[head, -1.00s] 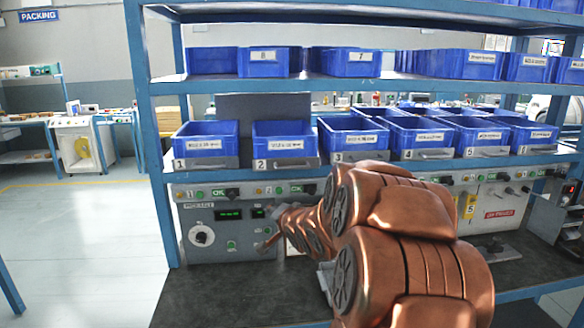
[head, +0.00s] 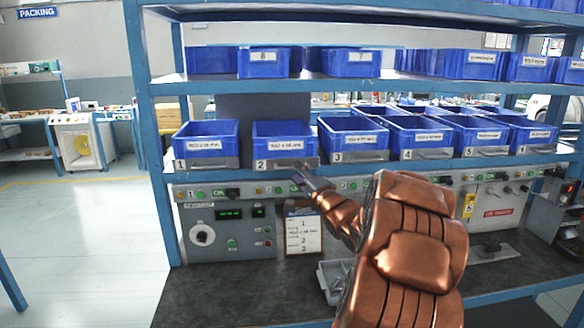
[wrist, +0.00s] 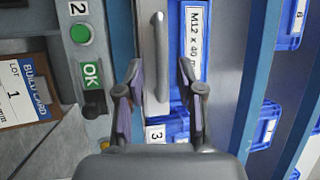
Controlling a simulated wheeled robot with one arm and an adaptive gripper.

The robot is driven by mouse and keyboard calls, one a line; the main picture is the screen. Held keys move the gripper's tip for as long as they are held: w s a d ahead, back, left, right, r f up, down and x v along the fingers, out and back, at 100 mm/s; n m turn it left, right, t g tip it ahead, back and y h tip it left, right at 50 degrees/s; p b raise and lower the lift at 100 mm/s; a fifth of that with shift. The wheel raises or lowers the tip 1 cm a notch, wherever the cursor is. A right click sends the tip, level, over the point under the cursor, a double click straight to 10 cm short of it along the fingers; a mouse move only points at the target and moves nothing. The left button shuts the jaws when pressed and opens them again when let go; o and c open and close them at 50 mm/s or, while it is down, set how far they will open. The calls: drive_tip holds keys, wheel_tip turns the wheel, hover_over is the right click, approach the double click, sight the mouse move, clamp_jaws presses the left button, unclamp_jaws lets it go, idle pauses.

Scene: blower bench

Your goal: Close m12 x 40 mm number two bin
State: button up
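The number two bin (head: 284,131) is an open blue bin on the middle shelf, with a white label and a grey front strip marked 2. In the wrist view, turned on its side, its label (wrist: 197,30) reads "M12 x 40 m" and a pale bar handle (wrist: 160,45) stands on its front strip. My gripper (head: 300,180) is just below and in front of this bin's strip. In the wrist view my gripper (wrist: 160,72) is open, its fingers apart on either side of the handle's line. I cannot tell whether they touch it.
Bin 1 (head: 206,132) and bin 3 (head: 352,126) flank it closely. Below are a control panel (head: 215,232), a build card (head: 303,235) and a grey tray (head: 330,278) on the dark bench (head: 215,300). The upper shelf (head: 205,85) holds more blue bins.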

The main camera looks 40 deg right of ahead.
sight(283, 145)
drive_tip(key=shift+x, duration=1.85)
drive_tip(key=shift+c, duration=0.2)
clamp_jaws()
